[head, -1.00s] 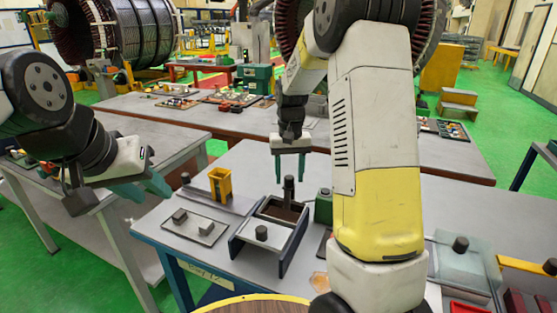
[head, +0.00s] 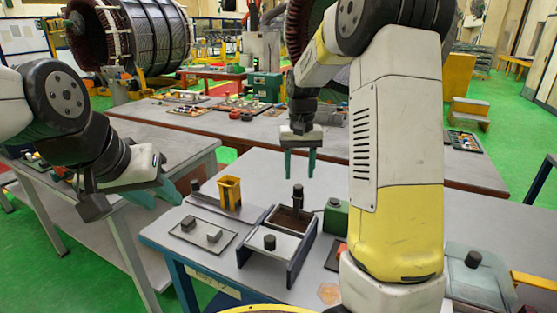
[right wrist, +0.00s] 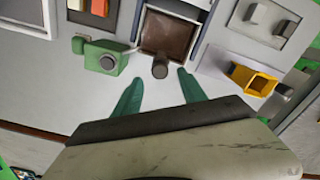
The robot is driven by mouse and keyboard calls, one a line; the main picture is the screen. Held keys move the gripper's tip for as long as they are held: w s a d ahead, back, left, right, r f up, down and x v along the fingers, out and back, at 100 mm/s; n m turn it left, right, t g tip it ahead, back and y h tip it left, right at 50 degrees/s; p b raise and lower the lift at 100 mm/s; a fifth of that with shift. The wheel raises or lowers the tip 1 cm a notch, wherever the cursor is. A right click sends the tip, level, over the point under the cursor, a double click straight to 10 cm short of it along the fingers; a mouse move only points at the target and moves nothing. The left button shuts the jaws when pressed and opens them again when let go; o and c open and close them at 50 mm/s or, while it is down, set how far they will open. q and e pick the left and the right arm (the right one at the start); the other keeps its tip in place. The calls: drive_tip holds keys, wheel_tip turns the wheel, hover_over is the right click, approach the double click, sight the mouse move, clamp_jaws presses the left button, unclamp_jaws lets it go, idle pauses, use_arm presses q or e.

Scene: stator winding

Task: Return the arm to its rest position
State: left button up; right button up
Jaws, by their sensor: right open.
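My right arm (head: 395,160) reaches over the near table in the head view. My right gripper (head: 300,176) points down with its two teal fingers apart and nothing between them. It hangs above a dark upright post (head: 298,197) at the back of a brown-floored tray (head: 265,247). In the right wrist view my right gripper's fingers (right wrist: 157,92) are also apart and empty, near a round dark knob (right wrist: 160,68). My left gripper (head: 160,197) is at the left, beyond the near table's left edge. Its two teal fingers look apart and hold nothing visible.
A yellow cup (head: 229,192) and a flat plate with grey blocks (head: 203,235) stand left of the tray. A green box (head: 335,217) stands to its right; it also shows in the right wrist view (right wrist: 105,58). A long grey table (head: 215,118) with parts lies behind.

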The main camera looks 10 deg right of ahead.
drive_tip(key=s+a+r+t+y, duration=0.1)
drive_tip(key=s+r+t, duration=0.2)
drive_tip(key=s, duration=0.9)
drive_tip(key=s+a+r+n+t+y, duration=0.1)
drive_tip(key=s+r+t, duration=0.2)
drive_tip(key=s+r, duration=0.4)
drive_tip(key=s, duration=0.5)
drive_tip(key=shift+r, duration=0.25)
